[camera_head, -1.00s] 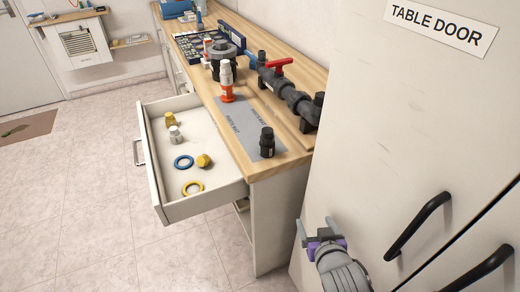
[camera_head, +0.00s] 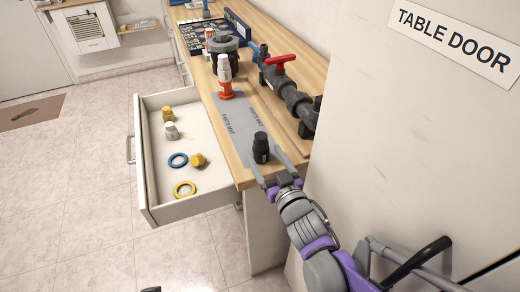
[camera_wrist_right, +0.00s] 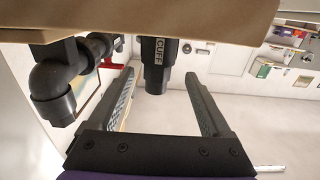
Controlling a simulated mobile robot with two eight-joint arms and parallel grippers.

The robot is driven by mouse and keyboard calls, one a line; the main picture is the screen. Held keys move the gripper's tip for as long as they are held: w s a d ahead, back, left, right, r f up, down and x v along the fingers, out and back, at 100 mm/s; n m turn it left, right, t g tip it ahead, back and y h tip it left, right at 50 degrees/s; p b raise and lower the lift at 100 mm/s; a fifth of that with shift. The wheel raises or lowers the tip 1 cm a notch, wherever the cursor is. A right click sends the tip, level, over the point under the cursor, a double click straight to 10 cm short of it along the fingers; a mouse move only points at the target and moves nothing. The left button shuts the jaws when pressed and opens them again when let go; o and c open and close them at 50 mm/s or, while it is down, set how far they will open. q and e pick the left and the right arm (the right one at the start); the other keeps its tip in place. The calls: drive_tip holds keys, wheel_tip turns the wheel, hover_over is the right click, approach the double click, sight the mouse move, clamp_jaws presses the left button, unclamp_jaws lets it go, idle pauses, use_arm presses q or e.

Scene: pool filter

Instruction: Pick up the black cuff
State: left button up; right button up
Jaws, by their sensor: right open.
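The black cuff (camera_head: 261,148) stands upright on the grey parts mat (camera_head: 233,120) near the front end of the wooden bench. My right gripper (camera_head: 273,167) is open and empty at the bench's front edge, its fingers pointing at the cuff. In the right wrist view the cuff (camera_wrist_right: 156,62), lettered "CUFF", appears inverted between the two spread fingers (camera_wrist_right: 160,92), nearer their tips. A gap shows on each side of it, and no contact is visible.
A grey pipe assembly with a red-handled valve (camera_head: 281,63) lies right of the mat. A white-and-orange fitting (camera_head: 225,78) stands at the mat's far end. An open drawer (camera_head: 171,208) with rings and small fittings juts out left. The cabinet door (camera_head: 400,130) is close on the right.

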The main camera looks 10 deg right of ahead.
sight(257, 138)
drive_tip(key=w, duration=0.5)
drive_tip(key=w+a, duration=0.1)
drive_tip(key=w, duration=0.1)
drive_tip(key=shift+w+r+b, duration=0.15)
drive_tip(key=shift+r+b, duration=0.05)
drive_tip(key=shift+b, duration=0.2)
clamp_jaws()
